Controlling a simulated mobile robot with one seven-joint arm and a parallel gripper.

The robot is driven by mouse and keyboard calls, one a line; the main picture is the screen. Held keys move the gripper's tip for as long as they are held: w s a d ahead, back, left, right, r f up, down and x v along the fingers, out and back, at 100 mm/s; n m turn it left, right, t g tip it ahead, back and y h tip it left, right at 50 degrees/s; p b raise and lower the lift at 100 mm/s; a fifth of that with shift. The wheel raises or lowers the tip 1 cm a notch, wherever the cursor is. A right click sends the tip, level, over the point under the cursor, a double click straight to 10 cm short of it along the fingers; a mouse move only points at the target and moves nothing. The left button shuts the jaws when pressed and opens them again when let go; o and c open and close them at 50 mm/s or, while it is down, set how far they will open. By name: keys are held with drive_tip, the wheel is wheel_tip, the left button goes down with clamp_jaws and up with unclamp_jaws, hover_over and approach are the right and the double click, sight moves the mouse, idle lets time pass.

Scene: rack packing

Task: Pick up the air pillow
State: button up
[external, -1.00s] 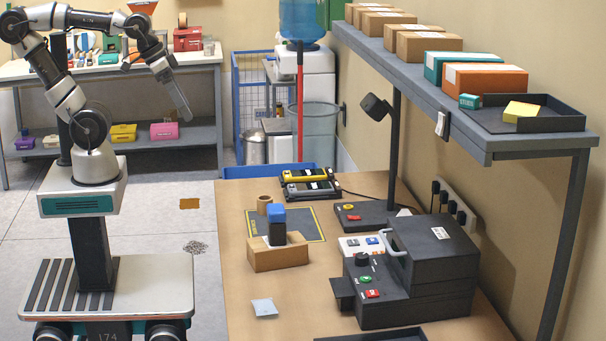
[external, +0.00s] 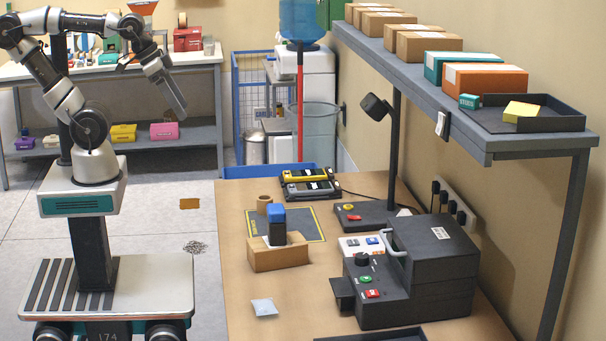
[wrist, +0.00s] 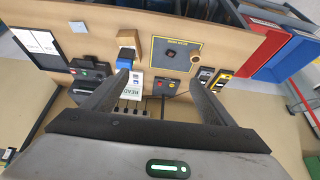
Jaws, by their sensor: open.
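The air pillow (external: 264,307) looks like a small pale blue-white packet lying flat on the tan workbench (external: 240,290), near its left edge and in front of a small cardboard box. In the wrist view a small pale patch (wrist: 79,27) at the upper left appears to be the same pillow. My gripper (external: 180,111) is up in the air left of the bench, well away from the pillow. In the wrist view its two fingers (wrist: 157,78) are spread apart with nothing between them.
A black machine (external: 410,282) is to the right. A grey overhead shelf (external: 470,125) with boxes runs along the right wall. The bench around the pillow is clear.

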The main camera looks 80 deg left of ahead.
drive_tip(key=w+d+r+n+h+b, duration=0.1)
drive_tip(key=w+d+b, duration=0.2)
drive_tip(key=w, duration=0.4)
drive_tip(key=w+d+r+h+b, duration=0.1)
drive_tip(key=w+d+b, duration=0.1)
drive_tip(key=w, duration=0.5)
drive_tip(key=g+y+b, duration=0.2)
drive_tip(key=g+b, duration=0.4)
drive_tip(key=b, duration=0.1)
hover_over(264, 301)
wheel_tip(264, 301, down, 34)
drive_tip(key=shift+a+f, duration=0.1)
drive_tip(key=shift+d+f, duration=0.2)
drive_tip(key=shift+f, duration=2.65)
drive_tip(key=c, duration=1.1)
